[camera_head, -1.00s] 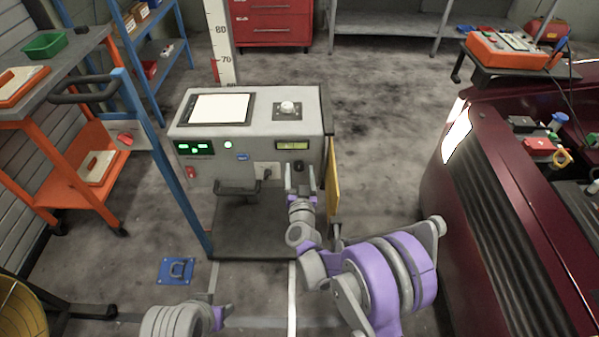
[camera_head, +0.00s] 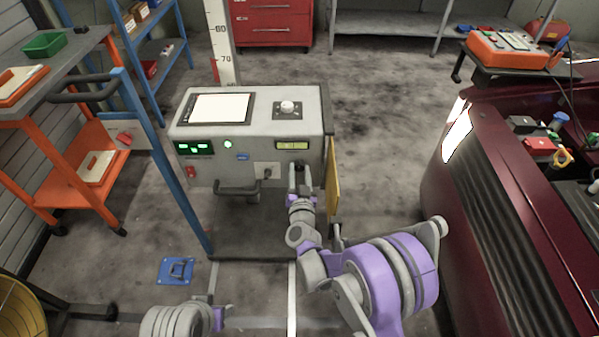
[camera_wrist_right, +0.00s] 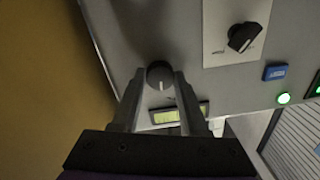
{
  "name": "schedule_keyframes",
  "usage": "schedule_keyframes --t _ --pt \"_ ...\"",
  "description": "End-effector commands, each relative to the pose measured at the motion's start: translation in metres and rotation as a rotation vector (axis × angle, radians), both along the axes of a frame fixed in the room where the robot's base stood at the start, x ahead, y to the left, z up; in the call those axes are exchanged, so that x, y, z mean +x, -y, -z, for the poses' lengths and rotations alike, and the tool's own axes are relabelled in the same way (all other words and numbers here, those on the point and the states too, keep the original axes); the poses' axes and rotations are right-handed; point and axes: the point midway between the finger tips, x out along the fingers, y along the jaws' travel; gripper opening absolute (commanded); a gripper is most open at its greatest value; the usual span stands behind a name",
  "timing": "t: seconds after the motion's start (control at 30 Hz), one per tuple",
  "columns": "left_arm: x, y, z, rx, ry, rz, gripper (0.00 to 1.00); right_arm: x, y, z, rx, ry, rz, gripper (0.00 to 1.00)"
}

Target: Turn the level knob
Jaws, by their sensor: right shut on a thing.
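The machine cabinet (camera_head: 215,170) is a grey box with displays, lights and knobs on its front. In the right wrist view a small round black knob with a white pointer line (camera_wrist_right: 159,70) sits between the fingertips of my right gripper (camera_wrist_right: 159,78), which is shut on it. In the head view my right gripper (camera_head: 299,178) reaches the lower right of the cabinet front and largely hides that knob. My left gripper (camera_head: 224,317) is low at the picture's bottom edge; its fingers cannot be made out clearly.
A black selector (camera_wrist_right: 243,36) on a white plate, a blue button (camera_wrist_right: 275,72) and a lit green lamp (camera_wrist_right: 284,98) are near the knob. A yellow panel (camera_head: 333,175) stands close at the cabinet's right. A dark red car (camera_head: 480,190) is farther right; a blue post (camera_head: 165,170) is left.

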Motion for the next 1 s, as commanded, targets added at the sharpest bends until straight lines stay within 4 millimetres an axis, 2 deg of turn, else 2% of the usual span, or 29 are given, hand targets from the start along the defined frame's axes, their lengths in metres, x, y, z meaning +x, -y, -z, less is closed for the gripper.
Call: schedule_keyframes --t 0.7,1.0 --pt "0.002 0.000 0.023 0.000 -0.007 0.000 0.50 0.000 0.000 0.002 0.574 0.000 0.000 0.00" --pt "0.003 0.000 0.026 0.000 -0.009 0.000 0.50 0.000 -0.001 0.001 0.744 0.001 0.000 0.00"
